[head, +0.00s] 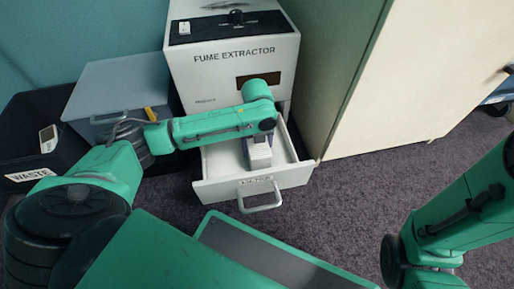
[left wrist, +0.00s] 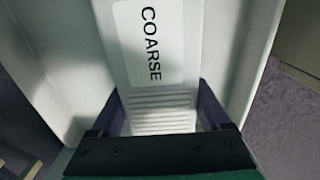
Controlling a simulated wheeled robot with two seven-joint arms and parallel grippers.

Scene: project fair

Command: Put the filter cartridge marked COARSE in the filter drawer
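The filter drawer (head: 216,187) is pulled out from the front of the white fume extractor (head: 185,75). A pale cartridge (head: 257,152) is inside the drawer in the head view, partly hidden by my left arm. In the left wrist view the cartridge (left wrist: 152,75) carries a white label reading COARSE and has a ribbed end. My left gripper (left wrist: 160,108) has its dark fingers on both sides of that ribbed end and looks shut on it. The drawer walls (left wrist: 240,60) show on either side. My right arm is at the right edge of the head view; its gripper is not visible.
A grey-blue box (head: 120,85) with a handle stands left of the extractor. A black bin (head: 35,140) labelled WASTE is at far left. A cream cabinet (head: 400,75) stands close on the right. Carpet (head: 350,200) in front of the cabinet is clear.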

